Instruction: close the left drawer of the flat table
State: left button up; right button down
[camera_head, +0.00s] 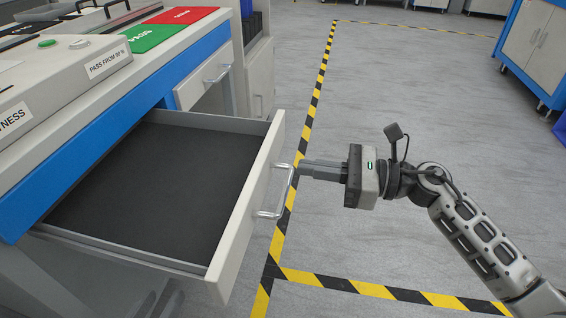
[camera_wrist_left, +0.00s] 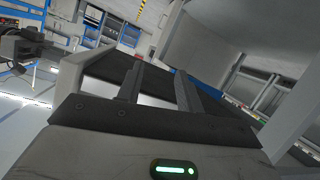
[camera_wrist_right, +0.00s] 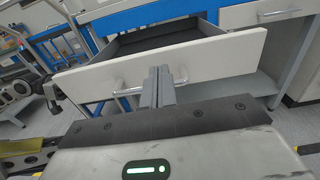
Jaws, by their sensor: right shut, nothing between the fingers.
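The left drawer (camera_head: 240,215) of the flat table (camera_head: 215,42) is pulled far out, and its dark inside is empty. Its pale front carries a bar handle (camera_head: 284,192). My right gripper (camera_head: 303,169) is shut and empty, level with the handle's far end, its fingertips pointing at the drawer front. I cannot tell whether they touch it. In the right wrist view the closed fingers (camera_wrist_right: 164,72) overlap the drawer front (camera_wrist_right: 215,58) and the handle (camera_wrist_right: 128,91). My left gripper (camera_wrist_left: 158,75) shows only in its own wrist view, with its fingers apart and nothing visible between them.
A second drawer (camera_head: 205,76) of the table is shut. Green and red mats (camera_head: 155,36) and a grey box (camera_head: 75,72) are on the tabletop. Yellow-black tape (camera_head: 350,286) marks the floor.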

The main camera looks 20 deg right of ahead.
aim_at(266, 161)
jog(key=shift+x, duration=2.8)
